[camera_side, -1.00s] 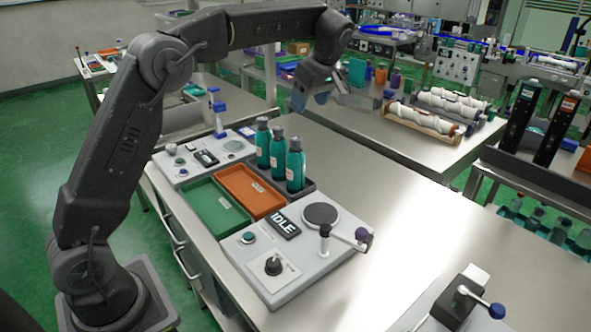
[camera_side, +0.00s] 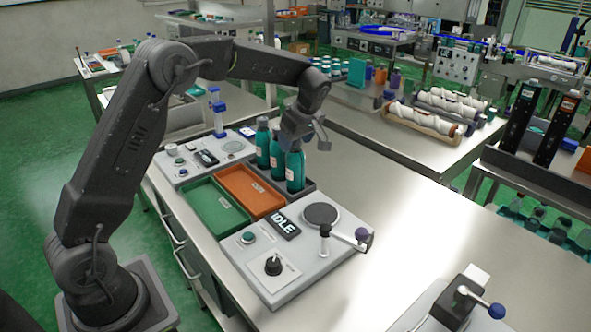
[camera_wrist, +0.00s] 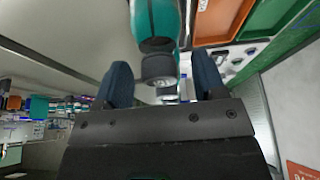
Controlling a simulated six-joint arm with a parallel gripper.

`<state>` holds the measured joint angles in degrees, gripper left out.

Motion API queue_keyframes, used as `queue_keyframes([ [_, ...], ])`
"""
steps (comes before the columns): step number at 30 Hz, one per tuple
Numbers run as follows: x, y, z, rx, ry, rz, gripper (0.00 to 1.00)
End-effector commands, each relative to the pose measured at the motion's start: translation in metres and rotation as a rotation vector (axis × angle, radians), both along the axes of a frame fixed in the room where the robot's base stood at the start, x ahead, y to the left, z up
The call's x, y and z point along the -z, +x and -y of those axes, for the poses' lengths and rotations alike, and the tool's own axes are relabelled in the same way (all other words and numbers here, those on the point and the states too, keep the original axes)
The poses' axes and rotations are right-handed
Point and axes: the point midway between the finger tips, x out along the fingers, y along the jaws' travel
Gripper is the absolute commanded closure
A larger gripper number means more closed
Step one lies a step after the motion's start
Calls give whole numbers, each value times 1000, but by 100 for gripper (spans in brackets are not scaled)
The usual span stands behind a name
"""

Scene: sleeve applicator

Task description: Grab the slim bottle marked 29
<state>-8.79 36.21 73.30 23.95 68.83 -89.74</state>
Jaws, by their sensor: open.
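Three slim teal bottles stand upright in a dark holder (camera_side: 311,189) in the side view: a back-left one (camera_side: 262,150), a middle one (camera_side: 277,158) and a front-right one (camera_side: 295,172). Their label marks are too small to read, so I cannot tell which is 29. My gripper (camera_side: 303,132) is just above the middle and front-right bottles and hides part of their tops. In the wrist view my gripper (camera_wrist: 163,80) is open, with a teal bottle (camera_wrist: 157,18) and its dark cap ahead, in line with the gap between the fingers. No grip on it shows.
A green tray (camera_side: 214,212) and an orange tray (camera_side: 250,184) lie left of the bottles. A panel reading IDLE (camera_side: 286,226) with a round plate and a lever is in front. A blue-topped post (camera_side: 217,112) stands behind. The bench right of the bottles is clear.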

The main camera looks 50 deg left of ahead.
Motion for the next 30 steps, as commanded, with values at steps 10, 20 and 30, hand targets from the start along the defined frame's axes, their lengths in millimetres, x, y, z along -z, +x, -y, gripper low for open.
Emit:
queue_keyframes([
  [10, 3, 0, -2, 0, 0, 2, 42],
  [20, 3, 0, -1, 0, 0, 2, 73],
  [30, 3, 0, -1, 0, 0, 2, 100],
])
